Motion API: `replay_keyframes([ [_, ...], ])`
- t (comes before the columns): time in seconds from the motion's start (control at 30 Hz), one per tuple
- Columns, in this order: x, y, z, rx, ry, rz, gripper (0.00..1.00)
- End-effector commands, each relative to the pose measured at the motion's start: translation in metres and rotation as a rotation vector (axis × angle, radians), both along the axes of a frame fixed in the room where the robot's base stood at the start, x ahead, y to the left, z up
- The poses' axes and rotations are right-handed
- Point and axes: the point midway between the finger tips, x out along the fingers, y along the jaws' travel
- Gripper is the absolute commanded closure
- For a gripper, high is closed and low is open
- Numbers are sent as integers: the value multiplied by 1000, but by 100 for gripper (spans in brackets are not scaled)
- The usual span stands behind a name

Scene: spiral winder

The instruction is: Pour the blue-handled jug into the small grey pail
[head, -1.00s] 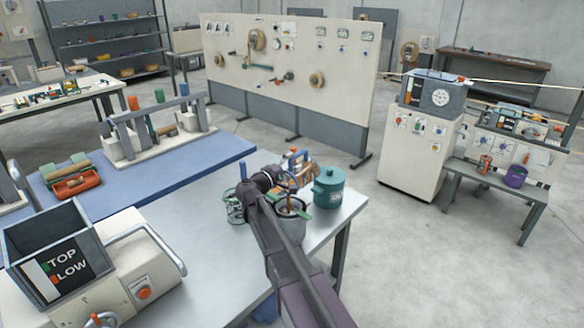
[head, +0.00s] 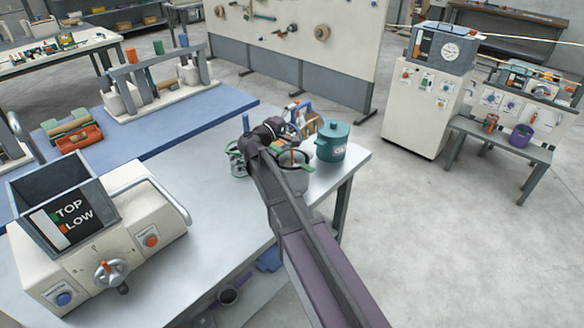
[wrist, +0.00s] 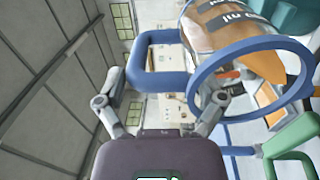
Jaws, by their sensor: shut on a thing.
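My gripper (head: 262,136) is above the far right corner of the grey table. In the wrist view its fingers (wrist: 160,108) are on either side of a square blue handle, and it is shut on that handle. The handle joins a blue ring (wrist: 196,88), which looks like the jug's rim. Behind it is a brown-orange body (wrist: 225,35) with a dark label. In the head view the jug is mostly hidden; blue and orange parts (head: 306,122) show behind my gripper. A small grey pail (head: 294,178) stands just right of my arm, partly hidden by it.
A teal lidded pot (head: 332,142) stands close to the right of the pail. A metal can (head: 237,162) is left of my gripper. A cream machine with a hopper (head: 105,245) fills the near left. The table's middle (head: 205,205) is clear.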

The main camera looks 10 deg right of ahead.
Motion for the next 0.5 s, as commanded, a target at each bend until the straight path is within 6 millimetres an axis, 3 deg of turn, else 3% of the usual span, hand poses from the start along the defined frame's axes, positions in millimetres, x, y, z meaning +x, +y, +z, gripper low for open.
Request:
replay_keyframes([
  [0.5,-8,10,-2,-94,-67,0,73],
])
